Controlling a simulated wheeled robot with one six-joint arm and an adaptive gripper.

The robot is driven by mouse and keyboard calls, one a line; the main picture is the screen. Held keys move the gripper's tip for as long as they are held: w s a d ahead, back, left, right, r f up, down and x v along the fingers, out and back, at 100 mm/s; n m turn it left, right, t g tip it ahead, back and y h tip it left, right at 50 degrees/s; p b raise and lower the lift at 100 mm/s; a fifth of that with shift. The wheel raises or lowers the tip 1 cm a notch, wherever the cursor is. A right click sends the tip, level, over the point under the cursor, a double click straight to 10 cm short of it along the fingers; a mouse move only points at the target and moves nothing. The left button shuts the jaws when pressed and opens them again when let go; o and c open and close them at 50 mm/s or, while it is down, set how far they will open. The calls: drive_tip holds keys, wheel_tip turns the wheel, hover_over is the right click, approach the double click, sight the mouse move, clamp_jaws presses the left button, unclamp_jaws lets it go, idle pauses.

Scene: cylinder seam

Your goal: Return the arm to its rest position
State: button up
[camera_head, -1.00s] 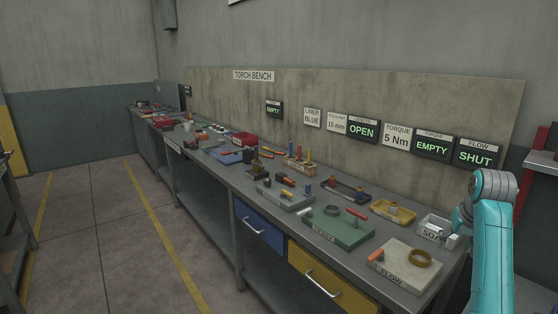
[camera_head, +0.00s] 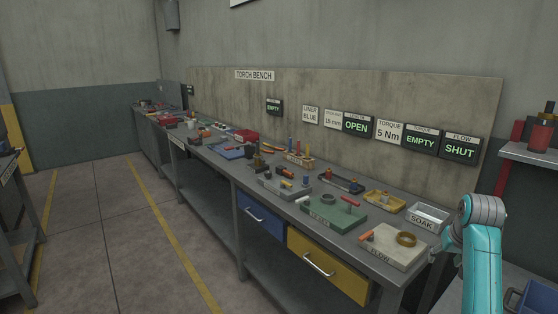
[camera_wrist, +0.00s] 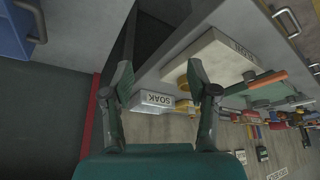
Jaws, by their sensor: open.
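My arm (camera_head: 482,250) is folded upright at the right edge of the head view, beside the near end of the bench. My gripper (camera_wrist: 160,82) shows in the wrist view with its two dark fingers spread wide and nothing between them. Beyond the fingertips lie the white SOAK tray (camera_wrist: 157,99) and the pale FLOW block (camera_wrist: 222,58), apart from the fingers. In the head view the gripper is mostly hidden beside the arm.
The workbench (camera_head: 221,178) runs away to the left, covered with fixtures. The SOAK tray (camera_head: 428,215) and FLOW block (camera_head: 391,247) are at its near end. A wall shelf (camera_head: 530,155) holds a bottle at right. A blue bin (camera_head: 537,300) sits low right.

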drive_tip(key=s+a+f+t, duration=0.1)
drive_tip(key=s+a+f, duration=0.2)
drive_tip(key=f, duration=0.4)
drive_tip(key=s+a+f+t, duration=0.1)
drive_tip(key=s+a+f, duration=0.15)
drive_tip(key=f, duration=0.55)
drive_tip(key=s+a+f, duration=0.2)
drive_tip(key=a+f, duration=0.2)
drive_tip(key=f, duration=0.3)
drive_tip(key=s+a+f+n+t, duration=0.1)
drive_tip(key=s+a+f, duration=0.35)
drive_tip(key=s, duration=0.35)
drive_tip(key=s+a+f+n+t, duration=0.1)
drive_tip(key=s+a+f+t, duration=0.1)
drive_tip(key=s+a+f, duration=0.45)
drive_tip(key=s+a+r+t, duration=0.1)
drive_tip(key=s+a+r, duration=0.15)
drive_tip(key=s, duration=0.85)
drive_tip(key=s+a+r+t, duration=0.2)
drive_tip(key=s+r, duration=0.1)
drive_tip(key=s, duration=0.8)
drive_tip(key=s+a+r+n+t+y, duration=0.1)
drive_tip(key=s+a+r+t, duration=0.1)
drive_tip(key=s+r, duration=1.2)
drive_tip(key=shift+s+a+r+n+y, duration=0.15)
drive_tip(key=shift+n+y, duration=0.15)
